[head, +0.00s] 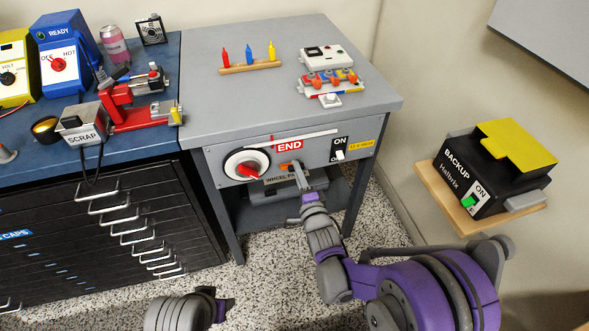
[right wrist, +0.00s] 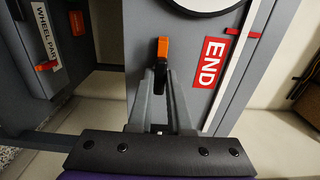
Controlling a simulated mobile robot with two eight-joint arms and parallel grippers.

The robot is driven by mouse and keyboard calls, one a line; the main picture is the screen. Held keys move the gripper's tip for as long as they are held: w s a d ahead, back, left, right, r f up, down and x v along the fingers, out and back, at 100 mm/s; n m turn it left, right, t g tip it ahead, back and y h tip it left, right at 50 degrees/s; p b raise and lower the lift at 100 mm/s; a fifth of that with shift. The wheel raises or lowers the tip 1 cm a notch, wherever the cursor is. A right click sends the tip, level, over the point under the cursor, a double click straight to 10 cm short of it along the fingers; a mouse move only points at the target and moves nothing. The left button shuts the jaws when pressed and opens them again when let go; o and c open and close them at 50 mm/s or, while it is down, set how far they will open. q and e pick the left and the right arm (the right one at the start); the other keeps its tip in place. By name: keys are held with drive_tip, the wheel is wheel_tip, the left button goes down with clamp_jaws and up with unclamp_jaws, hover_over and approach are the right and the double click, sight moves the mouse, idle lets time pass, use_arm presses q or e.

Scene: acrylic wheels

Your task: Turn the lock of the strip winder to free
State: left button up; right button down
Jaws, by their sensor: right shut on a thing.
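The strip winder is built into the grey front panel (head: 322,152) of the grey-topped bench, with a white dial with a red knob (head: 251,167) and a red END label (head: 289,146). Below END sits a small orange-tipped black lever, apparently the lock (head: 285,167); in the right wrist view its orange tip (right wrist: 163,47) stands out beyond the fingers. My right gripper (head: 298,168) is shut on the lever's black part, seen between the fingertips (right wrist: 160,72) in the wrist view. My left gripper (head: 222,307) is low in the head view, apart from the bench; its fingers are unclear.
Below the panel is a WHEEL PA... label (right wrist: 45,35) beside another orange-tipped latch (right wrist: 46,66). An ON switch (head: 340,153) is right of END. A backup box (head: 482,182) stands on a wall shelf at right. Black drawers (head: 95,245) with handles stand at left.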

drive_tip(key=n, duration=0.4)
drive_tip(key=shift+n, duration=0.3)
drive_tip(key=n, duration=0.4)
drive_tip(key=shift+n+p, duration=0.3)
drive_tip(key=shift+p, duration=0.05)
drive_tip(key=n, duration=0.4)
drive_tip(key=shift+n+p, duration=0.3)
drive_tip(key=shift+p, duration=0.05)
